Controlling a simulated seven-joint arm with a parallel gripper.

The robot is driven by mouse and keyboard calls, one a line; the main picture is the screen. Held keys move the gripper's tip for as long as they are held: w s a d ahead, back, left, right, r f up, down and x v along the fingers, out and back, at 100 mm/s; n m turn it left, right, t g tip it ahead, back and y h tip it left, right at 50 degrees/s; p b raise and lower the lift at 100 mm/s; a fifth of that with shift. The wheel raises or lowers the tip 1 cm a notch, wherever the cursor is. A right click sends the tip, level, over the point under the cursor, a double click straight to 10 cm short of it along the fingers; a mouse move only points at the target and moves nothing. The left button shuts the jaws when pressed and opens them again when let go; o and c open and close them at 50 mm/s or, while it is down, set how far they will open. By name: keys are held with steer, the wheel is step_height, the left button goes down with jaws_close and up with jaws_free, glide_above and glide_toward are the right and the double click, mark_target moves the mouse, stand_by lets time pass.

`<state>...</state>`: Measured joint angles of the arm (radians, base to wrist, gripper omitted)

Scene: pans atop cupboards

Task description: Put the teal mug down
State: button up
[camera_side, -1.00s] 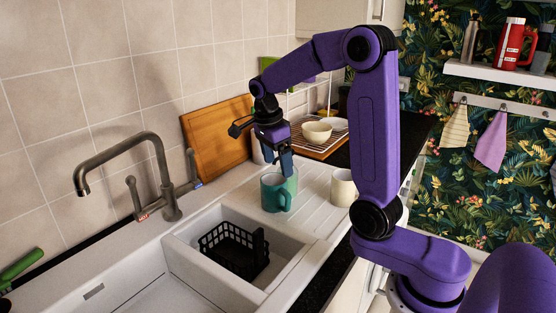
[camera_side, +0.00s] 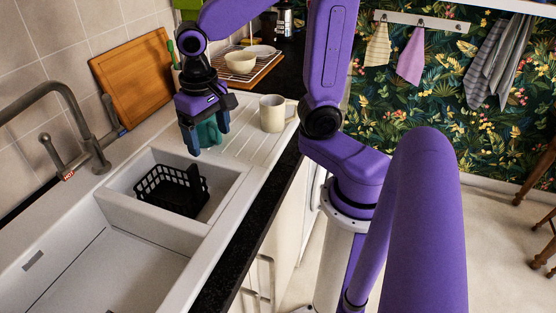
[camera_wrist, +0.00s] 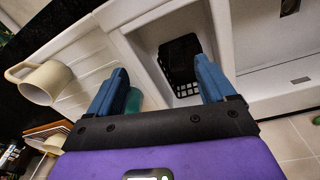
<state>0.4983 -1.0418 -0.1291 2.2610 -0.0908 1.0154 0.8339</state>
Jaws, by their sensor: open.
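The teal mug (camera_side: 209,131) appears on the ribbed white drainboard, beside the small sink basin. In the side view it is partly hidden behind my gripper (camera_side: 207,140), so its base and tilt are hard to tell. My gripper points down with its two blue fingers apart, in front of the mug on the basin side. In the wrist view the fingers (camera_wrist: 162,66) are spread with nothing held between their tips. A sliver of the teal mug (camera_wrist: 134,99) shows beside the left finger; whether they touch cannot be told.
A cream mug (camera_side: 272,113) stands on the drainboard to the right. A black basket (camera_side: 172,189) sits in the small basin. The tap (camera_side: 75,130) rises at left. A wooden board (camera_side: 133,85) leans on the wall. A rack with bowls (camera_side: 241,62) is behind.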

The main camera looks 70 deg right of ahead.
steer(key=s+a+f+n+y, duration=0.1)
steer(key=s+f+n, duration=0.1)
steer(key=s+n, duration=1.3)
steer(key=shift+s, duration=0.45)
